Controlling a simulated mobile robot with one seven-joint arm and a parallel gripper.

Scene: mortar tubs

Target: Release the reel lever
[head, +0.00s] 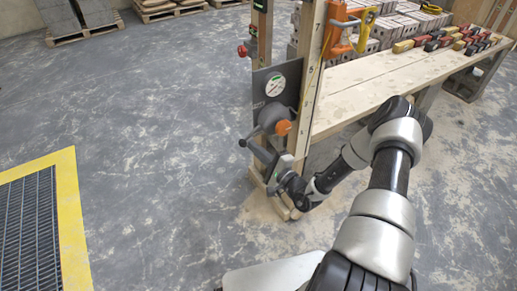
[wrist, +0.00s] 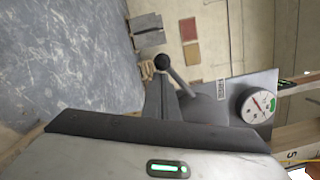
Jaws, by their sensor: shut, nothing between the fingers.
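The reel (head: 274,119) is a grey drum on a dark plate (head: 277,86), mounted on a wooden post frame. Its lever ends in a black ball knob (head: 242,143) to the lower left of the drum. In the wrist view the knob (wrist: 162,61) and its grey lever shaft (wrist: 181,82) show just past the fingers. My gripper (head: 254,151) is at the knob's lower right, with its fingers (wrist: 161,78) shut and empty. Whether the fingers touch the knob cannot be told. The hand hides part of the lower frame.
An orange part (head: 283,127) sits beside the drum. A round gauge (wrist: 257,105) is on the plate. A wooden bench (head: 370,93) extends right, with red and black tools on it. A yellow-edged floor grate (head: 28,235) lies at left. The floor left of the frame is open.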

